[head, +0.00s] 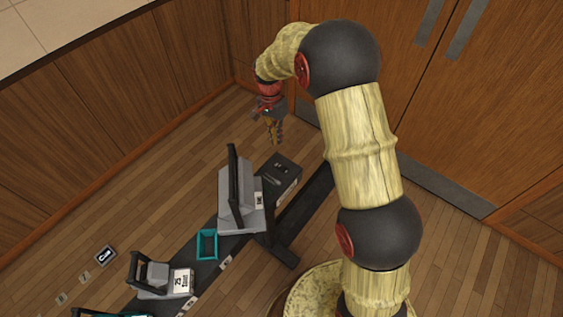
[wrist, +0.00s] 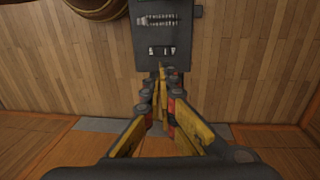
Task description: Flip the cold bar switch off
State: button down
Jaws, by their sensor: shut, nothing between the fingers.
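A dark switch panel (head: 285,170) sits at the far end of the long dark board, with small switch parts on its face. In the wrist view the same dark panel (wrist: 144,32) shows a pale slot with small switches (wrist: 162,50) under a line of lettering too small to read. I cannot tell which one is the cold bar switch or how it is set. My gripper (head: 277,141) hangs above and beyond the panel's far end. In the wrist view my gripper (wrist: 160,72) is shut and empty, its fingertips overlapping the panel's near edge; contact cannot be told.
A grey block with a tall black handle (head: 235,195) stands on the board beside the panel. A teal frame (head: 207,246) and a smaller handled block (head: 160,275) with a label lie nearer the lower left.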

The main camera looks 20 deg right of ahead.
aim_at(282, 167)
jog(key=shift+f, duration=0.1)
jog(key=f+b, duration=0.1)
jog(key=f, duration=0.3)
jog(key=s+f+b, duration=0.1)
jog(key=f, duration=0.4)
jog(key=d+f+b, duration=0.1)
jog(key=f, duration=0.3)
jog(key=shift+s+f+b, duration=0.15)
jog(key=shift+f+b, duration=0.15)
